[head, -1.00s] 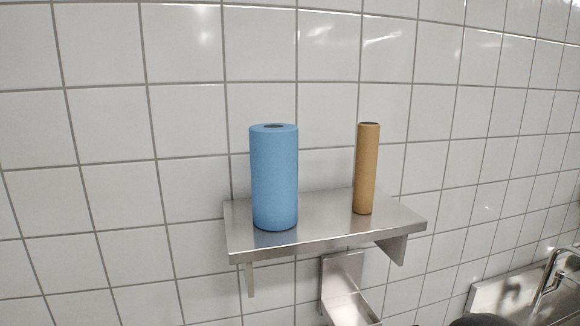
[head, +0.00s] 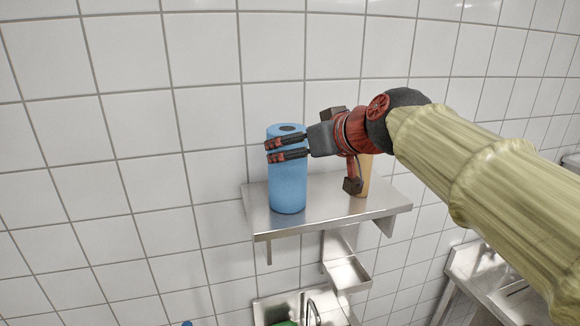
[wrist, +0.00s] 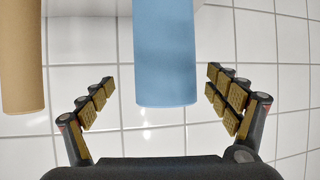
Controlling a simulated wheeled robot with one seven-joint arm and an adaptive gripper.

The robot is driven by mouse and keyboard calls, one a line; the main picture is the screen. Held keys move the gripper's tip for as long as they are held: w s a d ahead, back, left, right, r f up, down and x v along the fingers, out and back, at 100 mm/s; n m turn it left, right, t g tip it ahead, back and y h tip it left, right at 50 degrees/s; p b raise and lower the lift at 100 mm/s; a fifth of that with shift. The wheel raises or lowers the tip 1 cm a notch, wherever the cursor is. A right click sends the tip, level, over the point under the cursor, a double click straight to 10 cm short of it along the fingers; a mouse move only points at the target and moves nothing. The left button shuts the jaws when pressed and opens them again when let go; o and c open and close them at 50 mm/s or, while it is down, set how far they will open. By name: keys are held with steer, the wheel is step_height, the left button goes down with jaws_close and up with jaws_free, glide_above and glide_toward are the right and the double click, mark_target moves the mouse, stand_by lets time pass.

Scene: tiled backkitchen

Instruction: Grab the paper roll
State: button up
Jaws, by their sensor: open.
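The blue paper roll (head: 288,190) stands upright on the left part of a steel wall shelf (head: 335,211). My gripper (head: 268,151) reaches in from the right, and in the head view its fingers overlap the upper part of the roll. The gripper is open and empty. In the wrist view the roll (wrist: 166,50) shows between the spread fingers (wrist: 160,76), with a gap on each side. I cannot tell how deep the roll sits between them, and no contact is visible.
A slim tan roll (head: 366,178) stands to the right on the same shelf, partly hidden behind my gripper; it shows at the left in the wrist view (wrist: 22,60). Below are a small steel ledge (head: 347,272) and a sink with a tap (head: 312,308). White tiles back the shelf.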

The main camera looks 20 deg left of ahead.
steer(key=x, duration=0.2)
steer(key=p+x, duration=0.1)
steer(key=x, duration=0.2)
steer(key=shift+s+a, duration=0.2)
steer(key=shift+a, duration=0.05)
steer(key=shift+s+d+r, duration=0.1)
steer(key=shift+s, duration=0.1)
steer(key=shift+w, duration=0.1)
steer(key=shift+c, duration=1.4)
steer(key=c, duration=1.3)
steer(key=shift+c, duration=0.2)
